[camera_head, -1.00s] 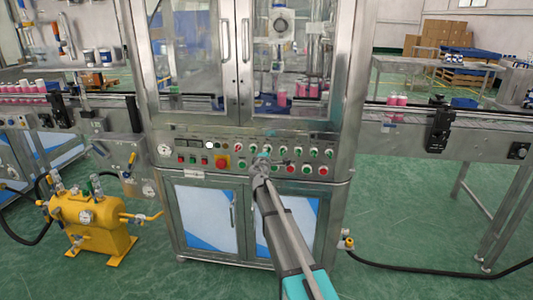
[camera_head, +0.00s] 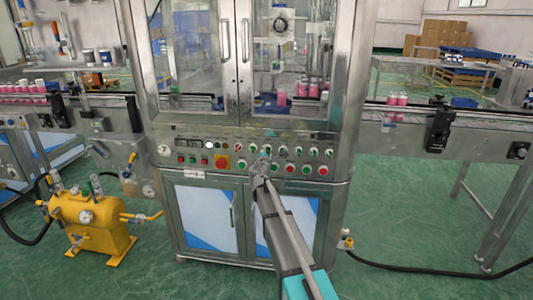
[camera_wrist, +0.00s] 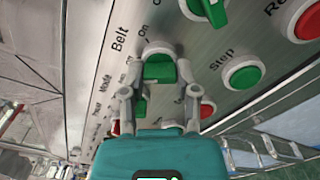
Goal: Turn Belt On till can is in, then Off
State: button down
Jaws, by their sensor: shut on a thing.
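The green Belt knob (camera_wrist: 160,68) sits on the metal control panel beside the printed words "Belt" and "On" in the wrist view. My gripper (camera_wrist: 160,90) has its two fingers on either side of this knob, shut on it. In the head view my gripper (camera_head: 262,163) is at the middle of the panel (camera_head: 190,145), and my arm hides part of it. Pink cans with white tops (camera_head: 308,90) stand behind the glass doors. More pink cans wait on the left conveyor (camera_head: 25,89), and others (camera_head: 397,99) stand on the right conveyor.
A green knob (camera_wrist: 208,10) and a green Stop-labelled button (camera_wrist: 242,73) are close to my gripper. A red button (camera_wrist: 305,20) lies further off. A yellow tank (camera_head: 92,225) stands on the floor at left. The floor at right has a black hose (camera_head: 430,268).

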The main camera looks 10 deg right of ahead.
jog(key=shift+c, duration=1.8)
grip_release()
jog(key=shift+s, duration=0.1)
jog(key=v, duration=1.1)
jog(key=shift+s, duration=0.35)
jog(key=shift+a, duration=0.1)
